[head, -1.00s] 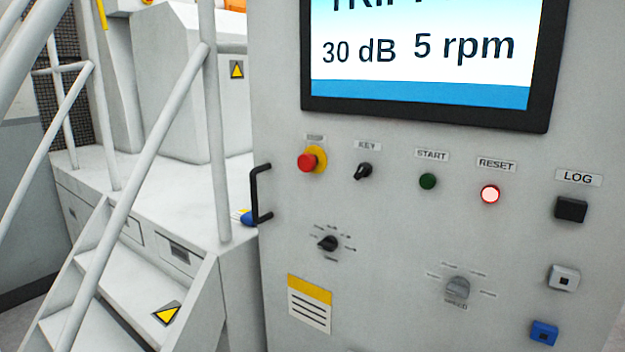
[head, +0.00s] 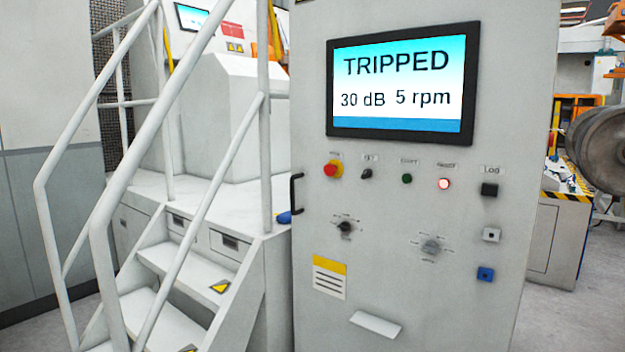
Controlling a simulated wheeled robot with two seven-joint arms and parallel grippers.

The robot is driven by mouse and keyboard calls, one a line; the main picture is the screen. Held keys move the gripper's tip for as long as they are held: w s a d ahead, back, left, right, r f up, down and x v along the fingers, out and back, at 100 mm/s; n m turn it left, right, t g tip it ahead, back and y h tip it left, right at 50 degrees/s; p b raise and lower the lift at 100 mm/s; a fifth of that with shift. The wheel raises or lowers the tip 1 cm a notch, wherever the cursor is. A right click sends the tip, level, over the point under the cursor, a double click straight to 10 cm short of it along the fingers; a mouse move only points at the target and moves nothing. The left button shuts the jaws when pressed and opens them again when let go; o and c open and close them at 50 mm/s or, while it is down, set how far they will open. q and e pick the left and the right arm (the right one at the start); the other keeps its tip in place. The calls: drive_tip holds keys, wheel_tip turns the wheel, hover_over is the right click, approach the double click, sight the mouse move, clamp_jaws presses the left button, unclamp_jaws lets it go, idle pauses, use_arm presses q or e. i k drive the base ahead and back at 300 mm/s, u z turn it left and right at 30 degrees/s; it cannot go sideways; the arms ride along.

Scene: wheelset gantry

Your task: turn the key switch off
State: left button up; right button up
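The key switch (head: 367,174) is a small black knob under the KEY label, on the grey control cabinet (head: 400,290). It sits between the red emergency stop button (head: 331,169) on its yellow base and the green START button (head: 407,179). Its handle looks tilted, but its exact position is too small to read. The screen (head: 403,84) above reads TRIPPED, 30 dB and 5 rpm. The RESET button (head: 444,184) is lit pale with a red rim. Neither of my grippers shows in the head view.
Two rotary knobs, black (head: 345,227) and grey (head: 431,246), sit lower on the cabinet. A black handle (head: 295,193) sticks out at its left edge. A small shelf (head: 375,324) juts out below. White stairs with railings (head: 105,215) stand left. Floor shows at right.

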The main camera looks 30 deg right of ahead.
sight(367, 173)
drive_tip(key=z, duration=0.5)
drive_tip(key=i, duration=0.45)
drive_tip(key=z, duration=0.4)
